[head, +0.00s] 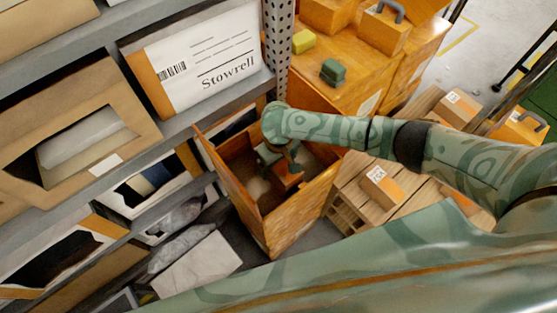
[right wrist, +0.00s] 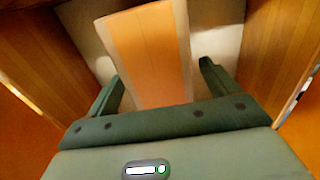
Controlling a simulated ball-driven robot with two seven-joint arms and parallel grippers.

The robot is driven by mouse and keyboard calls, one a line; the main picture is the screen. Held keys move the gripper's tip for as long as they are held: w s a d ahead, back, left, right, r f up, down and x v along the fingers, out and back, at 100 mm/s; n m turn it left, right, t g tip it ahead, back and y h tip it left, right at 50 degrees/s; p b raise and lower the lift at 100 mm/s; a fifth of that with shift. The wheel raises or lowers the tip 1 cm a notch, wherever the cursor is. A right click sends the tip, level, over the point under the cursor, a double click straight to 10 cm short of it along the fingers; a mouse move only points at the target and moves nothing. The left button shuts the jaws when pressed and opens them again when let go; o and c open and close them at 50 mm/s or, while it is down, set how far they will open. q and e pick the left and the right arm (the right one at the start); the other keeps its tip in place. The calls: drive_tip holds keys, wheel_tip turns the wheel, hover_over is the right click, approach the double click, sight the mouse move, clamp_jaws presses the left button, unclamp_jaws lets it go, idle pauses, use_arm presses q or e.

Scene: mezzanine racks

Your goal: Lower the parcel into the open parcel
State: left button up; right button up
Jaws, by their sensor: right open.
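The open parcel (head: 270,222) is a tall orange-brown box with raised flaps, standing on the floor beside the shelves. My right gripper (head: 277,161) is down inside it, fingers pointing at its floor. The small orange parcel (head: 288,179) is inside the box, partly hidden by my gripper. In the right wrist view, the parcel (right wrist: 147,50), orange with a pale edge, lies between the spread fingers of my right gripper (right wrist: 160,72), with gaps on both sides. The inner walls of the open parcel (right wrist: 282,60) rise at both sides. My left gripper does not show.
Shelves with a Stowrell box (head: 198,60) and open cartons (head: 75,145) stand at left. A metal upright (head: 278,35) rises just behind the open parcel. A wooden surface with a green block (head: 333,72) is behind. A small labelled box (head: 382,187) sits on a pallet at right.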

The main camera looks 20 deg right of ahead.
use_arm(q)
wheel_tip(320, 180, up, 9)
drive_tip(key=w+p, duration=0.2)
drive_tip(key=p, duration=0.7)
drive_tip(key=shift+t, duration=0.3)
use_arm(e)
wheel_tip(320, 180, up, 16)
drive_tip(key=shift+r, duration=0.15)
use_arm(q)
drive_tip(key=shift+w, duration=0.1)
